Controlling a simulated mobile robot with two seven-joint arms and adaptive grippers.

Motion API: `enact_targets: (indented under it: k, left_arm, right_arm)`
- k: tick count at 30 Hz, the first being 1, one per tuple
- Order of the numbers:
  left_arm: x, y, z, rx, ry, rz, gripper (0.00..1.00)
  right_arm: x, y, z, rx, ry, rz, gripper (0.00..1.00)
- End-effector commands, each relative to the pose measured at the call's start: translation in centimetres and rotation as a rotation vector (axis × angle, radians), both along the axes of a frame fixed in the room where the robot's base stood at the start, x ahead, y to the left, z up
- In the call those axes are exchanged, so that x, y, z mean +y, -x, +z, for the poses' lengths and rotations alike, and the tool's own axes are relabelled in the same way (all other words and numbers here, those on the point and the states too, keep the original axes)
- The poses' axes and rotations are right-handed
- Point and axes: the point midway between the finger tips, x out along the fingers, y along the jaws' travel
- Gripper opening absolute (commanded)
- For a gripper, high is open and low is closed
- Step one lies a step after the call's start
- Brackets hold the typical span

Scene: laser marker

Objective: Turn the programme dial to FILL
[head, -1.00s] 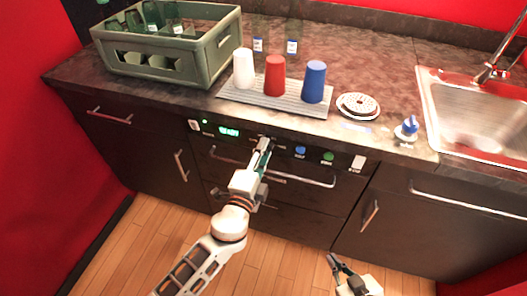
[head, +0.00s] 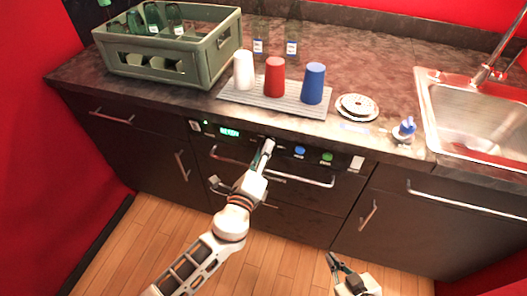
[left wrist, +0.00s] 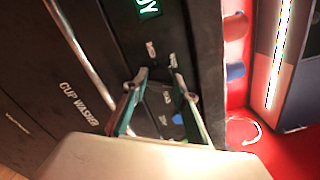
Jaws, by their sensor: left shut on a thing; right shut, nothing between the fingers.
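The cup washer's dark front panel (head: 345,158) runs under the counter edge. My left gripper (head: 265,150) is at this panel, right of the green-lit display (head: 229,132). In the left wrist view its two fingers (left wrist: 161,103) are shut on the dark programme dial (left wrist: 160,122). Small pale labels stand around the dial, too blurred to read, so I cannot tell which one it points to. In the head view the gripper hides the dial. My right gripper (head: 338,268) is shut and empty, low over the floor and away from the panel.
A blue button (head: 299,151) and a green button (head: 327,157) sit right of the dial. A handle bar (head: 300,180) runs just below. White, red and blue cups (head: 313,83) stand on a ribbed mat (head: 240,97) above. The floor in front is clear.

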Motion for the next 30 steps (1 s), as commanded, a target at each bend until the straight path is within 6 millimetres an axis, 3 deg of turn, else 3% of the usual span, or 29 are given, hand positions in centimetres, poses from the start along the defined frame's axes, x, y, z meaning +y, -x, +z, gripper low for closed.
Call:
enact_targets:
  k: [14,15,16,30]
  left_arm:
    - [0.14,-0.09,0.06,-0.006,-0.014,0.003,0.06]
    - [0.13,-0.1,0.07,-0.006,-0.014,0.003,0.35]
    - [0.14,-0.09,0.07,-0.006,-0.013,0.003,0.43]
    - [0.28,0.8,-0.07,-0.003,-0.012,0.0,0.44]
  right_arm:
    - [0.05,-0.29,0.6,-0.01,-0.001,0.0,0.0]
    - [0.05,-0.29,0.59,-0.01,-0.001,0.0,0.0]
    - [0.05,-0.29,0.59,-0.01,-0.001,0.0,0.0]
    - [-0.16,-0.06,0.16,-0.002,0.004,0.001,0.0]
